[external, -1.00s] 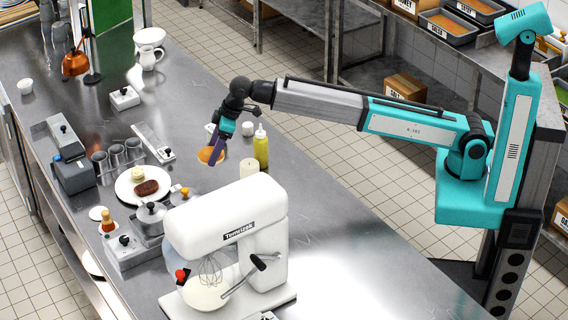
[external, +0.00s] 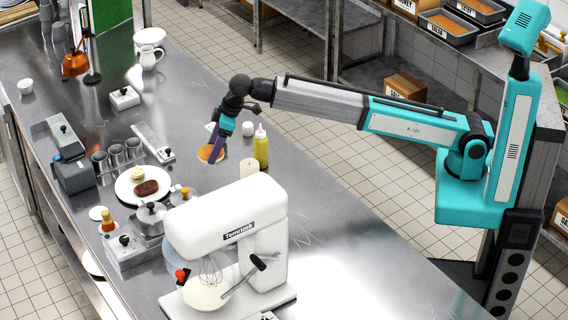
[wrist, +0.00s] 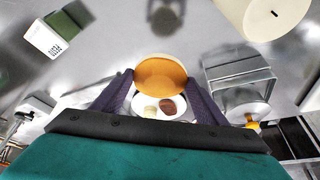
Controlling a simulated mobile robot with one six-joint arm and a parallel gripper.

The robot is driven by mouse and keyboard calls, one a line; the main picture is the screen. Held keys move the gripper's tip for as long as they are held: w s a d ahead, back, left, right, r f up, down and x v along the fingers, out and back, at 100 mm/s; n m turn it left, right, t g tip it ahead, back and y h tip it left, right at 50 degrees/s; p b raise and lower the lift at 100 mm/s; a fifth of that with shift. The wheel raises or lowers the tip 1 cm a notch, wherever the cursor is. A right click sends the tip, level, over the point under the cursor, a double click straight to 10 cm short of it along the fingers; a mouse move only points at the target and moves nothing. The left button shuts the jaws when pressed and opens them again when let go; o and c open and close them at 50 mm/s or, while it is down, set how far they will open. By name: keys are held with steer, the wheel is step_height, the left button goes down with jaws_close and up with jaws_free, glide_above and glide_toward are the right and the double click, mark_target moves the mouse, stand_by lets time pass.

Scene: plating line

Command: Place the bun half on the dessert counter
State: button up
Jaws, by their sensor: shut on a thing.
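The bun half (external: 211,153) is a round, golden-orange piece. My gripper (external: 217,148) is shut on it and holds it above the steel counter (external: 340,220). In the wrist view the bun half (wrist: 160,74) sits between the two purple fingers, its flat orange face partly showing. A white plate (external: 127,188) with a brown patty (external: 147,187) and a small pale piece (external: 138,174) stands on the counter to the left of my gripper. I cannot tell which part of the counter is the dessert counter.
A white stand mixer (external: 230,235) stands in front of my gripper. A yellow bottle (external: 261,148) and a cream cylinder (external: 250,168) stand to its right. Metal cups (external: 117,155) and a moka pot (external: 151,217) stand to the left. The counter right of the mixer is clear.

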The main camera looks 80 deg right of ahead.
step_height(320, 180, up, 11)
steer(key=s+a+n+g+y, duration=0.25)
steer(key=s+a+n, duration=0.75)
steer(key=s+a, duration=0.9)
steer(key=s+a+n+g, duration=0.2)
steer(key=s+a+n, duration=0.3)
steer(key=s, duration=0.5)
steer(key=s+a+n+g, duration=0.1)
steer(key=s+a+n, duration=0.4)
steer(key=s, duration=0.5)
step_height(320, 180, down, 13)
steer(key=shift+s+f+y, duration=0.2)
steer(key=shift+s+y, duration=0.05)
steer(key=shift+y, duration=0.1)
steer(key=shift+f+g, duration=0.1)
steer(key=shift+g, duration=0.15)
steer(key=shift+f, duration=1.9)
steer(key=shift+f, duration=0.1)
steer(key=shift+f+p, duration=0.6)
steer(key=shift+f, duration=1.3)
